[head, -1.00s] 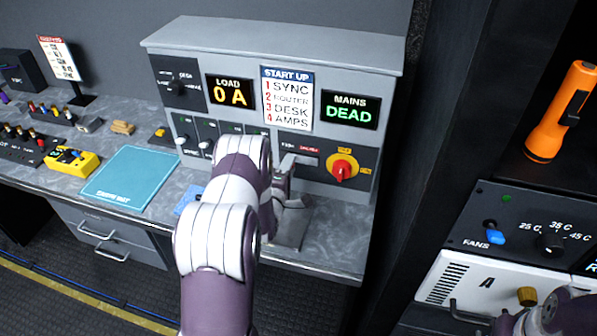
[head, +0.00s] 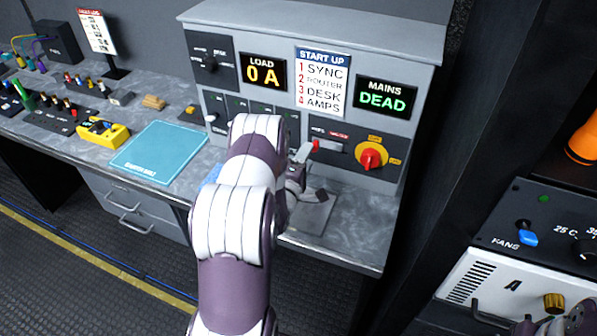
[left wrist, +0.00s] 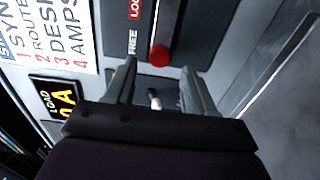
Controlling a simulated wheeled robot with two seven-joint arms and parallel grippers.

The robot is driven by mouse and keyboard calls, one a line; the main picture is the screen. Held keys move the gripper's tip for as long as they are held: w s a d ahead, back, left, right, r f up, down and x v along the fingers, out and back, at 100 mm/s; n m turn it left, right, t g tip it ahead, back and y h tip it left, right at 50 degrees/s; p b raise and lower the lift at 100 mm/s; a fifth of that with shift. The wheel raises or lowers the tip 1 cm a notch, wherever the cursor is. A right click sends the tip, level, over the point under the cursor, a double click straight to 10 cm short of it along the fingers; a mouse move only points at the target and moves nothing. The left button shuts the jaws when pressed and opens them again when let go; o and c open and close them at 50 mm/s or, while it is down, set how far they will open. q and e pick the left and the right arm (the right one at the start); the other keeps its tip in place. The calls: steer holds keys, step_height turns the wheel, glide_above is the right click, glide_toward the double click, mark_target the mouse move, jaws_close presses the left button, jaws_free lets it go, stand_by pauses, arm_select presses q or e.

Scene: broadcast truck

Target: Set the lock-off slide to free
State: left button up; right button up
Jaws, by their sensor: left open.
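The lock-off slide's red knob (head: 316,145) sits on the panel left of the red and yellow rotary switch (head: 371,156). In the left wrist view the red knob (left wrist: 159,55) is at the FREE end of its dark slot, beside the FREE label (left wrist: 133,42) and away from the red LOCKED label, which is cut off. My left gripper (left wrist: 158,68) is open and empty, its two fingertips either side of and just short of the knob. In the head view my left gripper (head: 301,162) is partly hidden by its arm. A piece of my right arm shows at the lower right corner.
The LOAD display (head: 263,71) reads 0 A and the MAINS display (head: 385,96) reads DEAD. A start-up card (head: 322,81) hangs between them. A teal mat (head: 158,152) and a yellow box (head: 103,132) lie on the counter to the left. A dark post stands right.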

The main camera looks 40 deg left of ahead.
arm_select(q)
steer(key=b+v, duration=0.1)
steer(key=v, duration=0.8)
steer(key=shift+s, duration=0.3)
steer(key=shift+w, duration=0.1)
steer(key=w+d+m+g+h, duration=0.2)
steer(key=d+m+g+h, duration=0.1)
steer(key=d+m+g, duration=0.7)
steer(key=s+d+r+m+g, duration=0.2)
steer(key=s+d+m+g, duration=0.1)
steer(key=s, duration=0.5)
steer(key=s+d+r+m+g+h, duration=0.1)
steer(key=s+d+r+m+g, duration=0.1)
steer(key=s+d+m, duration=0.3)
steer(key=s+m+g, duration=0.1)
steer(key=s+m, duration=0.2)
steer(key=shift+d, duration=0.4)
